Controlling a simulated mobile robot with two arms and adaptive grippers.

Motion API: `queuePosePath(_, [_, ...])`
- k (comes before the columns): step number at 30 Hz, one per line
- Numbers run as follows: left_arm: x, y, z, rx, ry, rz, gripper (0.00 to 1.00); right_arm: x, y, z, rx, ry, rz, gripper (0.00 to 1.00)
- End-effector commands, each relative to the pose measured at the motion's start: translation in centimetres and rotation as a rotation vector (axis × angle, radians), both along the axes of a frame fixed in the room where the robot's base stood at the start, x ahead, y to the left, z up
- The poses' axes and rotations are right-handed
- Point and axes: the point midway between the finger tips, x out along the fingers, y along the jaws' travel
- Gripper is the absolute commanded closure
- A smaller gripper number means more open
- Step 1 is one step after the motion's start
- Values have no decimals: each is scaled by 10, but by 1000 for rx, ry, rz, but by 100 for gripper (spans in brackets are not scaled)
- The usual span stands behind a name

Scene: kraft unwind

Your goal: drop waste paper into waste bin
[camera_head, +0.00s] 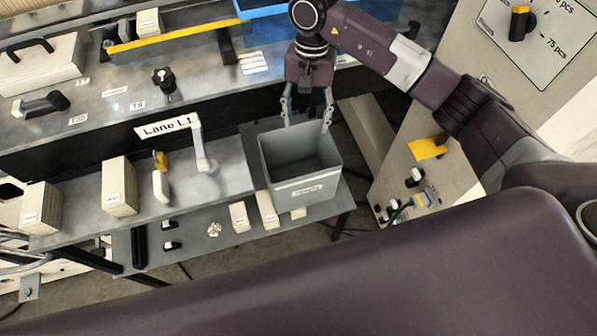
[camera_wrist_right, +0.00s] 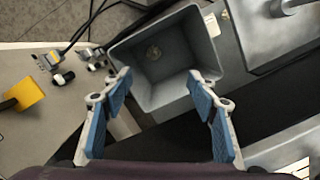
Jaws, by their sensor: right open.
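In the right wrist view the open fingers (camera_wrist_right: 160,78) frame the near side of the bin (camera_wrist_right: 128,58). A small pale crumpled piece of waste paper (camera_wrist_right: 153,53) lies on the bin floor there. Another pale crumpled piece (camera_head: 214,229) lies on the lower shelf, left of the bin. My left gripper is not in view.
Several small pale boxes (camera_head: 240,217) stand on the lower shelf (camera_head: 195,243) before the bin. Taller cream stacks (camera_head: 119,187) and a white lamp-like post (camera_head: 203,150) stand on the ledge to the left. A panel with a yellow part (camera_head: 427,148) lies right of the bin.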

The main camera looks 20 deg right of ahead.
Motion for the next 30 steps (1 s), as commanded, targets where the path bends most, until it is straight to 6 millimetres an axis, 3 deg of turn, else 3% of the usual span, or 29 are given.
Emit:
queuePosePath(6, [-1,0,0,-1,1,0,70,7,-4,46,-2,-3,-1,46])
queuePosePath(12, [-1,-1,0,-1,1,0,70,9,-5,67,-1,1,-1,46])
queuePosePath(30, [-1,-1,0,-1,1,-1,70,8,-2,69,9,1,-2,46])
